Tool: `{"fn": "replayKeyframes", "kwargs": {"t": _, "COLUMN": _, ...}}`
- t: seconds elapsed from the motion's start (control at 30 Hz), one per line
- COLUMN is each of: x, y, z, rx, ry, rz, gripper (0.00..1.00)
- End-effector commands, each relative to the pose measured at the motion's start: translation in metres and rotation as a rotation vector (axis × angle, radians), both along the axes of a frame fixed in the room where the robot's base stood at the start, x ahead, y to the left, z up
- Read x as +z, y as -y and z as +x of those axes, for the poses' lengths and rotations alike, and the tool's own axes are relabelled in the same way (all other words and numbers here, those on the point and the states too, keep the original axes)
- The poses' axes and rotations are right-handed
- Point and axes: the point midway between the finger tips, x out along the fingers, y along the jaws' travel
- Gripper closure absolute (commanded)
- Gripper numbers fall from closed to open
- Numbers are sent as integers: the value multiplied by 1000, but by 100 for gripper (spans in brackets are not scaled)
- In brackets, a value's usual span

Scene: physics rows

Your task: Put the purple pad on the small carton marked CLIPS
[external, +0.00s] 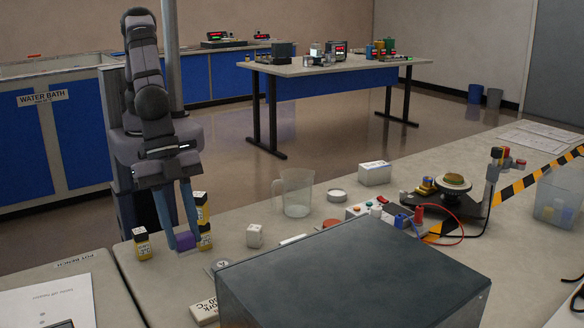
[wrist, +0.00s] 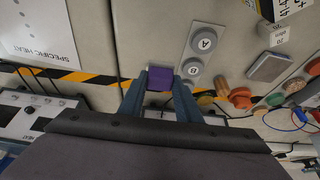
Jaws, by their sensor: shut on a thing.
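My gripper (external: 183,242) is shut on a purple pad (external: 185,241), fingers pointing down at the near left part of the bench. In the wrist view the pad (wrist: 160,79) sits between the two blue fingertips (wrist: 160,82). The gap between pad and bench top is hard to judge. A small white carton (external: 254,236) stands to the right of the gripper; it seems to be the pale cube at upper right in the wrist view (wrist: 279,37). I cannot read the word CLIPS on any carton.
Yellow-and-black cartons stand close by: one left of the gripper (external: 142,243), others stacked or close together just right of it (external: 204,215). A clear beaker (external: 296,193) and a larger white box (external: 375,173) stand farther back. A big dark case (external: 355,270) fills the front.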

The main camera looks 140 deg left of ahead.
Motion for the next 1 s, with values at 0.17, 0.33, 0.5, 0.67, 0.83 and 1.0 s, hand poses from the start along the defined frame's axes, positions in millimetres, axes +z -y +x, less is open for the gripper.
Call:
{"fn": "replayKeyframes", "kwargs": {"t": 0.17, "x": 6, "y": 0, "z": 0, "rx": 1, "ry": 0, "rz": 0, "gripper": 95}}
{"fn": "replayKeyframes", "kwargs": {"t": 0.33, "x": 7, "y": -4, "z": 2, "rx": 9, "ry": -1, "rz": 0, "gripper": 95}}
{"fn": "replayKeyframes", "kwargs": {"t": 0.5, "x": 11, "y": -28, "z": 15, "rx": 54, "ry": 1, "rz": 0, "gripper": 95}}
{"fn": "replayKeyframes", "kwargs": {"t": 0.67, "x": 17, "y": -78, "z": 36, "rx": 146, "ry": 1, "rz": 2, "gripper": 95}}
{"fn": "replayKeyframes", "kwargs": {"t": 0.83, "x": 27, "y": -154, "z": 56, "rx": 275, "ry": 2, "rz": 4, "gripper": 95}}
{"fn": "replayKeyframes", "kwargs": {"t": 1.0, "x": 34, "y": -237, "z": 63, "rx": 408, "ry": 0, "rz": 6, "gripper": 95}}
